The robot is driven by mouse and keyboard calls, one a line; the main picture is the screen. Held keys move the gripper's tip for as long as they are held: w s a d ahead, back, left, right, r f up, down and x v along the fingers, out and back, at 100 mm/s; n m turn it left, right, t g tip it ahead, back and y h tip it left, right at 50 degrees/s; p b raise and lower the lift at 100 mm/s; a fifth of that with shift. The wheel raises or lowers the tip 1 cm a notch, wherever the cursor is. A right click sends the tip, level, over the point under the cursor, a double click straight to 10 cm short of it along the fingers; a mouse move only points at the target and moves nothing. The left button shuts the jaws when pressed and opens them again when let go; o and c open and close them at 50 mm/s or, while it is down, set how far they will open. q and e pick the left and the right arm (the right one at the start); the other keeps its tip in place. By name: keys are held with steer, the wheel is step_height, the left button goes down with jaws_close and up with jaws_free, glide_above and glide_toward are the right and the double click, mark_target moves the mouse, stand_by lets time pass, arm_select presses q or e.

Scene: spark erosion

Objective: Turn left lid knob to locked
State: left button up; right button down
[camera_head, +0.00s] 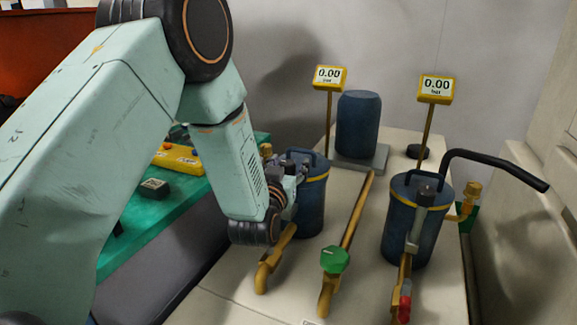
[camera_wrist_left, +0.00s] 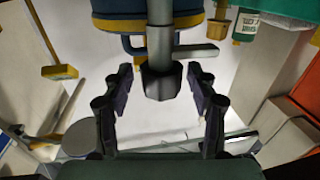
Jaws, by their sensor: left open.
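The left blue canister (camera_head: 313,205) with a yellow band stands behind my left gripper (camera_head: 290,187) in the head view. In the left wrist view the canister (camera_wrist_left: 110,25) is at the top, with a grey post and a side bar (camera_wrist_left: 197,50) in front of it. The dark left lid knob (camera_wrist_left: 162,83) is at the end of this post. The open fingers of my left gripper (camera_wrist_left: 161,76) stand on either side of the knob, with gaps on both sides. In the head view the gripper and wrist hide most of the knob. My right gripper is not in view.
Two yellow displays read 0.00, the left one (camera_head: 329,77) and the right one (camera_head: 435,89). A green bench (camera_head: 150,220) is at left.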

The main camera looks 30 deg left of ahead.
arm_select(q)
steer(key=shift+a, duration=0.2)
steer(key=shift+w+d, duration=0.1)
steer(key=shift+d, duration=0.1)
steer(key=c, duration=0.4)
steer(key=shift+a, duration=0.15)
steer(key=c, duration=0.5)
steer(key=shift+c, duration=1.4)
